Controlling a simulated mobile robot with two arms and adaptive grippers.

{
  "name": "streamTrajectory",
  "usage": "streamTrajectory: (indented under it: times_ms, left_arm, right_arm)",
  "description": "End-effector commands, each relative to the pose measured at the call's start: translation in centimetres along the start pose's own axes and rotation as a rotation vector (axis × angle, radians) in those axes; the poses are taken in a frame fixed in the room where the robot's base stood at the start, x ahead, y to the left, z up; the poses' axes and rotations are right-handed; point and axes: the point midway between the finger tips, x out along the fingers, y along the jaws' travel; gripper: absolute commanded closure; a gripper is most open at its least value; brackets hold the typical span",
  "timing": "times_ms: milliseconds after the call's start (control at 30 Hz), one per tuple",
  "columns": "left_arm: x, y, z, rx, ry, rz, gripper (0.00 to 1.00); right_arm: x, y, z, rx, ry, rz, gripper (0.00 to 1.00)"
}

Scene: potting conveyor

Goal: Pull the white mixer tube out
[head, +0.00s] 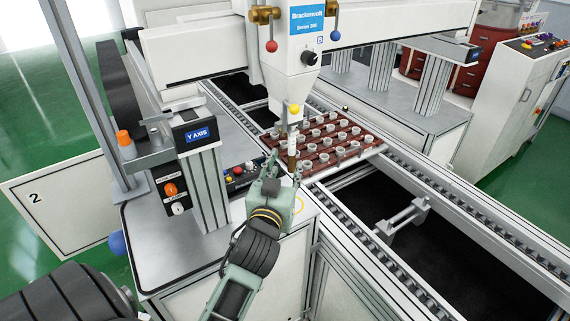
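The mixer tube (292,148) hangs upright below the white dispensing head (290,75), under a yellow knob. I cannot tell whether either finger touches the tube. My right gripper is not in view.
A brown tray (345,166) with rows of small pale cups sits on the conveyor, right of the tube. A post with a Y AXIS box (200,134) and a control panel (238,174) stand to the left. Red (271,46) and blue (335,36) ball levers flank the head.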

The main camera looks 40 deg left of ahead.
Motion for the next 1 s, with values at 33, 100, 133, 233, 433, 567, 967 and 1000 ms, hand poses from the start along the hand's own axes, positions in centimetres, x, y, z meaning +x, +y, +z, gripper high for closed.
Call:
streamTrajectory:
  times_ms: [33,100,133,233,433,567,967,1000]
  left_arm:
    - [0.3,-0.1,-0.7,-0.005,0.021,-0.003,0.62]
    - [0.7,-0.1,-1.1,-0.007,0.036,-0.003,0.62]
    - [0.9,-0.1,-1.2,-0.007,0.037,-0.003,0.62]
    - [2.1,-0.1,-1.3,-0.006,0.037,-0.003,0.62]
    - [5.3,-0.1,-1.4,-0.006,0.035,-0.002,0.62]
    - [6.9,-0.1,-1.4,-0.005,0.034,-0.002,0.62]
    - [8.1,-0.1,-1.2,-0.006,0.033,-0.002,0.62]
    - [8.1,-0.1,-1.2,-0.006,0.033,-0.002,0.62]
  right_arm:
    - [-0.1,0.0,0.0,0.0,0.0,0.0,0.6]
    - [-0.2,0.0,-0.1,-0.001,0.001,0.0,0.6]
    - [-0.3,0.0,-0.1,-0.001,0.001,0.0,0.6]
    - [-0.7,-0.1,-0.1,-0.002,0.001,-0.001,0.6]
    - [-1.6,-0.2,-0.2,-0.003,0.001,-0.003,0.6]
    - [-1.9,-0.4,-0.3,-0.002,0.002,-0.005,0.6]
    - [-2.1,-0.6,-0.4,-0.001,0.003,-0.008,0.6]
    - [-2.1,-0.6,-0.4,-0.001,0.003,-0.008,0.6]
